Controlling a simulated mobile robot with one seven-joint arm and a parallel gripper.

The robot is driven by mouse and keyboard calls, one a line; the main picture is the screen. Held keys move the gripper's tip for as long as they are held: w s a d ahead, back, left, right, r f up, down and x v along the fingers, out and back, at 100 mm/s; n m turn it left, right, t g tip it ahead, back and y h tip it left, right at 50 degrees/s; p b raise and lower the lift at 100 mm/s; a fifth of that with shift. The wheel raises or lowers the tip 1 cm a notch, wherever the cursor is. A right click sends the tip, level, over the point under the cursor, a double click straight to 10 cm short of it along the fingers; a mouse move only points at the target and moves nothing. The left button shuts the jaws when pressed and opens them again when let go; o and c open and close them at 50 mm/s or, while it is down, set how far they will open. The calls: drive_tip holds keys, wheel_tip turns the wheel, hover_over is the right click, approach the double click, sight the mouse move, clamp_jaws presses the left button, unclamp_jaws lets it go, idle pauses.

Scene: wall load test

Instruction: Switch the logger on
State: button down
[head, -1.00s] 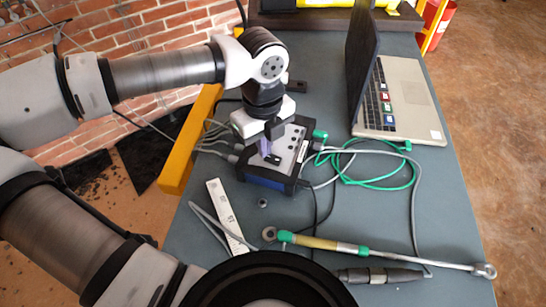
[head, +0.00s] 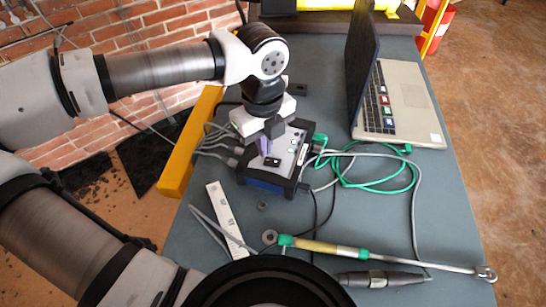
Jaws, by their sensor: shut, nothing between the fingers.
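The logger (head: 268,182) is a dark box with a blue front, black corner guards and a grey top panel, standing on the table. Its top carries a black rocker switch (head: 272,161) and several small buttons or lights. My gripper (head: 266,150) points down over the logger's top, its fingers closed together just left of and above the switch. I cannot tell whether the fingertips touch the panel. The gripper hides the back left part of the logger's top. The switch's position is too small to tell.
Grey cables (head: 213,145) enter the logger's left side; green and grey cables (head: 375,188) loop on its right. An open laptop (head: 407,100) stands at the back right. A torque wrench (head: 385,255) and a white ruler (head: 228,215) lie in front. A yellow beam (head: 190,145) edges the left.

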sight(265, 160)
drive_tip(key=shift+r+p, duration=1)
drive_tip(key=shift+r, duration=1.5)
